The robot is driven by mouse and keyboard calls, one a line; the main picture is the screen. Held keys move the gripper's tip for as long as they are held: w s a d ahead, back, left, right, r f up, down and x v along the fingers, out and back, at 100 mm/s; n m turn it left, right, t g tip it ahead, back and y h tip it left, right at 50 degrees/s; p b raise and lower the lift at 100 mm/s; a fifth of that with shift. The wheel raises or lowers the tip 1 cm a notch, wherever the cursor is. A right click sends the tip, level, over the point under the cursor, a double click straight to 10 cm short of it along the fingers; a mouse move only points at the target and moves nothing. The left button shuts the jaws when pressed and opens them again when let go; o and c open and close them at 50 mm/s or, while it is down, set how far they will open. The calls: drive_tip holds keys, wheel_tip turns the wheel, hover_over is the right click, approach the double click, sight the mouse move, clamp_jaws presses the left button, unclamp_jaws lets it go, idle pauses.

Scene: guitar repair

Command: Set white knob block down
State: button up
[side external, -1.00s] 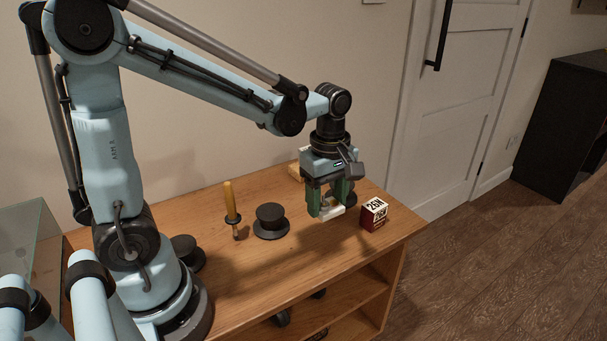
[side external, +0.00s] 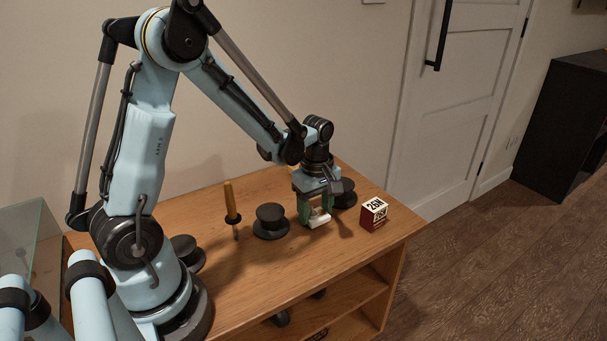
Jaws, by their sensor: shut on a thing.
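The white knob block (side external: 319,221) is a small pale block at the right part of the wooden table. My gripper (side external: 314,211) has green fingers pointing down and is shut on the block from above. The block is at or very close to the table top; I cannot tell if its underside touches the wood. The fingers hide part of it.
A dark spool (side external: 271,221) stands just left of my gripper, and another dark round thing (side external: 345,194) is close behind it. A red and white box (side external: 373,214) stands to the right. A yellow-handled tool (side external: 231,207) stands upright further left. The table's front (side external: 300,265) is clear.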

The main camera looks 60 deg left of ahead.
drive_tip(key=shift+f, duration=0.1)
drive_tip(key=o, duration=1.1)
drive_tip(key=shift+c, duration=0.2)
wheel_tip(320, 180, up, 12)
drive_tip(key=f, duration=0.1)
drive_tip(key=s+d+r+m+t, duration=0.2)
drive_tip(key=s+d+m+t, duration=0.5)
drive_tip(key=m, duration=1.1)
drive_tip(key=shift+d+r, duration=0.3)
drive_tip(key=shift+d, duration=0.3)
